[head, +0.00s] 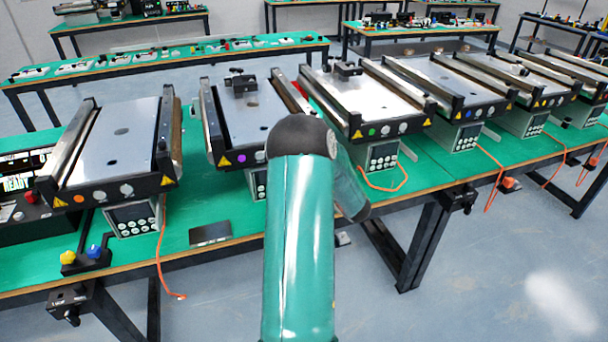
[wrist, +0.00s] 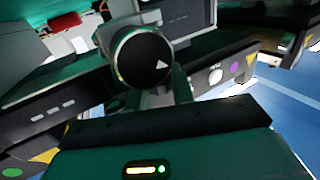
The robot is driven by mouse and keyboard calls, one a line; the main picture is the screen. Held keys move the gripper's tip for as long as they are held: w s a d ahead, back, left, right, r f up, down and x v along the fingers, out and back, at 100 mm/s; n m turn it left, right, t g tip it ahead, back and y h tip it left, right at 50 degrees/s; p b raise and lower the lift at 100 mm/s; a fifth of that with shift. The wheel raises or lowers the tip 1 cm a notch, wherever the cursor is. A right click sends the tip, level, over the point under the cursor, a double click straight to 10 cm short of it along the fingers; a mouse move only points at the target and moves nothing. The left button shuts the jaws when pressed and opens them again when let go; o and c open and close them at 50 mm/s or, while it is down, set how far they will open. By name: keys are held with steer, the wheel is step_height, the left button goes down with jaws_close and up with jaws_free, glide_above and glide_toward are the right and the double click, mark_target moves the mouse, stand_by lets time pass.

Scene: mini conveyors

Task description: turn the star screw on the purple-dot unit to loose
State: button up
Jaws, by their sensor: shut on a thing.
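The purple-dot unit (head: 250,110) is the second conveyor from the left in the head view, with its purple dot (head: 241,157) on the front end plate. My arm covers the right part of that plate. My gripper is hidden behind the arm in the head view. In the wrist view the purple dot (wrist: 234,67) shows on a dark plate at right. A round dark knob with a white triangle, which I take for the star screw (wrist: 146,60), is in front of my gripper (wrist: 154,82). My fingers look closed on it; their tips are partly hidden.
An orange-dot conveyor (head: 115,140) stands to the left and a green-dot conveyor (head: 360,98) close to the right. An orange cable (head: 162,260) hangs over the table's front edge. A dark flat plate (head: 210,233) lies on the green table. Floor in front is clear.

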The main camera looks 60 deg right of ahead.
steer(key=shift+n+y, duration=0.6)
steer(key=shift+y, duration=0.2)
steer(key=o, duration=0.9)
steer(key=shift+o, duration=0.2)
steer(key=v, duration=1.3)
steer(key=shift+s+f, duration=0.15)
steer(key=shift+s, duration=0.3)
steer(key=shift+d, duration=0.1)
steer(key=shift+c, duration=0.4)
